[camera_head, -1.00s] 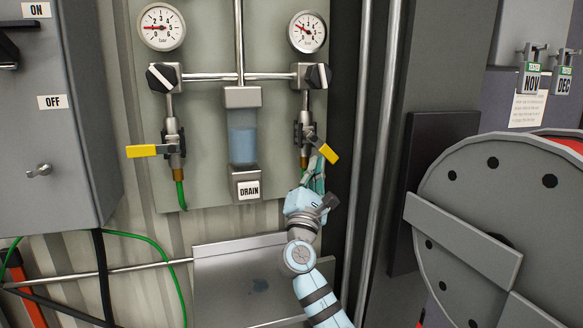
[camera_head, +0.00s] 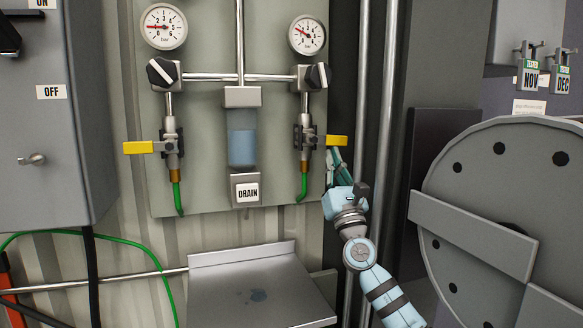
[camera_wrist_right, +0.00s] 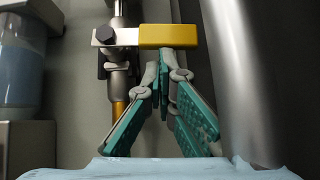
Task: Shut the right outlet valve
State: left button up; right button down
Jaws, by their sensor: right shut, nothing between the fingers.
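The right outlet valve (camera_head: 305,141) is on the right-hand pipe, above a green hose. Its yellow lever (camera_head: 337,141) points to the right and lies level, across the pipe. My right gripper (camera_head: 333,158) is shut and empty just below the lever. In the right wrist view, the fingertips (camera_wrist_right: 166,60) are together under the yellow handle (camera_wrist_right: 169,36), at or very near its lower edge; I cannot tell if they touch. The left outlet valve (camera_head: 172,146) has its yellow lever (camera_head: 139,147) level, pointing left. My left gripper is not in view.
A drain container (camera_head: 243,140) hangs between the two lines, with a metal tray (camera_head: 262,290) below. Vertical pipes (camera_head: 372,120) stand close to the right of my gripper. A large grey reel (camera_head: 480,180) is further right, a grey cabinet (camera_head: 50,120) at left.

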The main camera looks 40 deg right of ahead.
jog(key=shift+s+d+r, duration=0.1)
dwell(0.3)
jog(key=w+f+b+v, duration=0.2)
jog(key=b+v, duration=0.4)
jog(key=v, duration=0.6)
jog(key=shift+s+d+f, duration=0.3)
jog(key=shift+f, duration=0.05)
